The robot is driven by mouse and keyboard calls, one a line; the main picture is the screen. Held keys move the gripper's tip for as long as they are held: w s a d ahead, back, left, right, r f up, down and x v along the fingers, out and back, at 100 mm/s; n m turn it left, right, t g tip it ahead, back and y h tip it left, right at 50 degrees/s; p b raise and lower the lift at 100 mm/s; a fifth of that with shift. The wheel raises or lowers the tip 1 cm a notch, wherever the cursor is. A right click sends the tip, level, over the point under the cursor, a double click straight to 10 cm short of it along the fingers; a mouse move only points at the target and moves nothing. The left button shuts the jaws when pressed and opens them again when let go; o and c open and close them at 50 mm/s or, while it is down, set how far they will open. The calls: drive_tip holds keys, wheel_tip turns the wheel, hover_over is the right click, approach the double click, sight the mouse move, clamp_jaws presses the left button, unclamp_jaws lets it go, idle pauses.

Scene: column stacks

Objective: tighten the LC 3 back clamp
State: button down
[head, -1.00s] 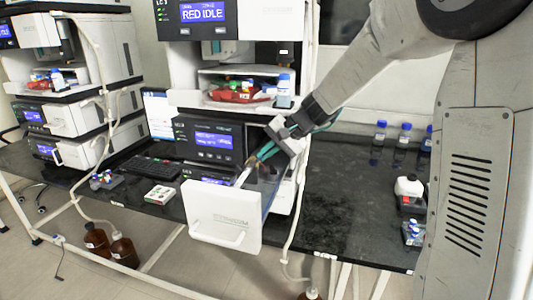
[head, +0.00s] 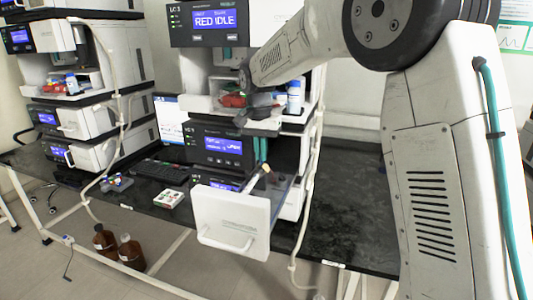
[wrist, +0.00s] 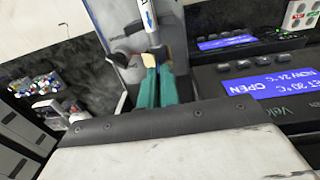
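The LC 3 stack has its column drawer pulled out, with a white front panel (head: 232,220) and handle. A pale column with a tan end (head: 266,169) lies in the drawer. My gripper (head: 260,158) is above the drawer's back part, its teal fingers pointing down. In the wrist view the two teal fingers (wrist: 155,72) lie close together, with a tan fitting (wrist: 151,56) at their tips and a white-and-blue column (wrist: 148,18) beyond. Whether the fingertips grip the fitting is unclear.
The LC 3 oven display (wrist: 265,87) reads OPEN beside the gripper. A tray with a red item and bottles (head: 230,100) is just above, close to my wrist. A white tube hangs at the stack's right. The black bench (head: 345,200) to the right is clear.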

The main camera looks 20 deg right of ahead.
sight(259, 167)
drive_tip(key=a+g+h, duration=0.1)
drive_tip(key=w+a+g+h, duration=0.1)
drive_tip(key=h, duration=0.1)
drive_tip(key=shift+w+f+g+h, duration=0.2)
drive_tip(key=shift+f+g+h, duration=0.1)
drive_tip(key=shift+f+g, duration=0.1)
drive_tip(key=shift+w+a+f+g+h, duration=0.3)
drive_tip(key=shift+g+h, duration=0.25)
drive_tip(key=shift+h, duration=0.25)
drive_tip(key=shift+w+a+f+g+h, duration=0.15)
drive_tip(key=shift+a+f+g+h, duration=0.15)
drive_tip(key=shift+g+h, duration=0.4)
drive_tip(key=c, duration=1.6)
unclamp_jaws()
